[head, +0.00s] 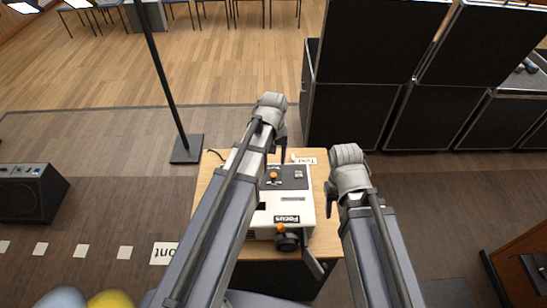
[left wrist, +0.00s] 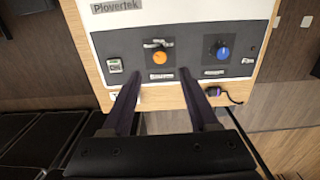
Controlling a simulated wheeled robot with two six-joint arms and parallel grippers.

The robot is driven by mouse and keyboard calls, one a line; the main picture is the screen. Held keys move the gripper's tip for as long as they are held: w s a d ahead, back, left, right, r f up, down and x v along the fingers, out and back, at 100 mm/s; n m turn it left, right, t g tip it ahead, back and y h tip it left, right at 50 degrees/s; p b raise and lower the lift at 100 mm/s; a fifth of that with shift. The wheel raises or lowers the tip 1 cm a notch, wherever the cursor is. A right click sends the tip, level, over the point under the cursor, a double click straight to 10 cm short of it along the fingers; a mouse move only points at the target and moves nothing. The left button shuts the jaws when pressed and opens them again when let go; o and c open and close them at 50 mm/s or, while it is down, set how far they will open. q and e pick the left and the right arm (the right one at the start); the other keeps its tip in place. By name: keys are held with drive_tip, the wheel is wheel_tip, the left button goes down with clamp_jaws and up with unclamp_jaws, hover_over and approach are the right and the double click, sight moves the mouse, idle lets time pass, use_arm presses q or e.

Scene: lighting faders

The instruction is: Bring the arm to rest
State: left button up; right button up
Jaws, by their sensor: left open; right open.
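A white and grey device (head: 305,205) with a dark control panel sits on a small wooden table (head: 325,240). My left gripper (head: 279,142) is above the table's far part. The left wrist view shows its two fingers apart and empty (left wrist: 160,74), pointing toward the panel; whether they touch it is unclear. My right gripper (head: 330,200) is at the table's right side, open, with its fingers mostly hidden.
A black stand with a square base (head: 187,149) stands left of the table. Large black cases (head: 360,80) are close behind and right of it. A black speaker (head: 30,192) is at far left. A brown box (head: 518,275) is at lower right. Open wooden floor lies beyond.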

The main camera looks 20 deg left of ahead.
use_arm(q)
drive_tip(key=s+d+f+m+b, duration=0.1)
drive_tip(key=s+d+m, duration=0.1)
drive_tip(key=s+d, duration=0.1)
drive_tip(key=s+d+f+m+b, duration=0.1)
drive_tip(key=s+d+m, duration=0.1)
drive_tip(key=s, duration=0.4)
drive_tip(key=s+d+f+m+y+b, duration=0.1)
drive_tip(key=s+d+f+m+b, duration=0.1)
drive_tip(key=s+d, duration=0.2)
drive_tip(key=shift+s+d+m, duration=0.3)
drive_tip(key=shift+d+m, duration=0.1)
drive_tip(key=shift+d, duration=0.1)
drive_tip(key=shift+s+d, duration=0.15)
drive_tip(key=shift+d, duration=0.05)
